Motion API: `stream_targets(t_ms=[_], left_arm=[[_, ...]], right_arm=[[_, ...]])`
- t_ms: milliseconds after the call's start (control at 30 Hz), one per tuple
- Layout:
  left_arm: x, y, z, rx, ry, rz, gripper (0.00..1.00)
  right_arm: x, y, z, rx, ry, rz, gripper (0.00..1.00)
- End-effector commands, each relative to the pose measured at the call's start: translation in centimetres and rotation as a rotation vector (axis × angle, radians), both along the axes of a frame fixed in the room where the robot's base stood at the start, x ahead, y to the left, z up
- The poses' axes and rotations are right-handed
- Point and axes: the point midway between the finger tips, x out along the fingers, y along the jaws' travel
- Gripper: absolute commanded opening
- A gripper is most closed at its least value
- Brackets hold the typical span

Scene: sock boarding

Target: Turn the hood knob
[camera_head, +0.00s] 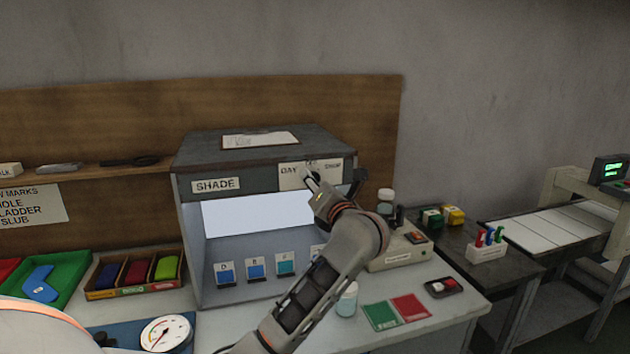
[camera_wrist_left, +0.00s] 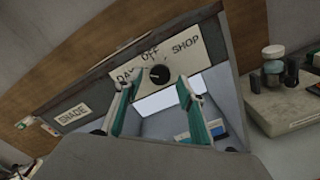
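The hood (camera_head: 243,157) is a grey box with a lit interior and a "SHADE" label on its front. Its black round knob (camera_head: 316,176) sits on a pale plate marked DAY, OFF and SHOP, at the upper right of the front. The knob also shows in the left wrist view (camera_wrist_left: 158,74); I cannot tell where it points. My left gripper (camera_head: 311,184) is right in front of the plate, partly covering it. In the left wrist view its two teal-padded fingers (camera_wrist_left: 156,84) are apart, with the knob seen between their tips. I cannot tell whether they touch it. My right gripper is not in view.
Inside the hood stand several labelled colour cards (camera_head: 256,268). Right of it are a beige device (camera_head: 398,257), jars (camera_head: 347,300), and green (camera_head: 381,315) and red (camera_head: 410,307) swatches. Trays of coloured pieces (camera_head: 135,275) and a dial gauge (camera_head: 166,333) lie to the left.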

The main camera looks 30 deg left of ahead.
Motion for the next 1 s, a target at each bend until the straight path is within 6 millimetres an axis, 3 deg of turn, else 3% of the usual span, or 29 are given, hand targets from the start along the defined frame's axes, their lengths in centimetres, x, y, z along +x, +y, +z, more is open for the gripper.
stream_targets(t_ms=[200,467,500,633,1000], left_arm=[[1.2,1.4,0.0,0.002,0.0,0.0,0.39],[1.3,1.5,0.0,0.0,0.0,0.0,0.39],[1.3,1.5,0.0,0.0,0.0,0.0,0.37],[1.3,1.5,0.0,0.001,0.0,-0.001,0.03],[1.3,1.5,0.1,0.019,0.023,0.0,0.01]], right_arm=[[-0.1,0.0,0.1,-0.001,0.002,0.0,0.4],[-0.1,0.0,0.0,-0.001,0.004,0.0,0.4],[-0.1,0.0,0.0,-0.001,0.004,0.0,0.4],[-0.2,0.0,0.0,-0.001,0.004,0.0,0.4],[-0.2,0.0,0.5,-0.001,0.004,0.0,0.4]])
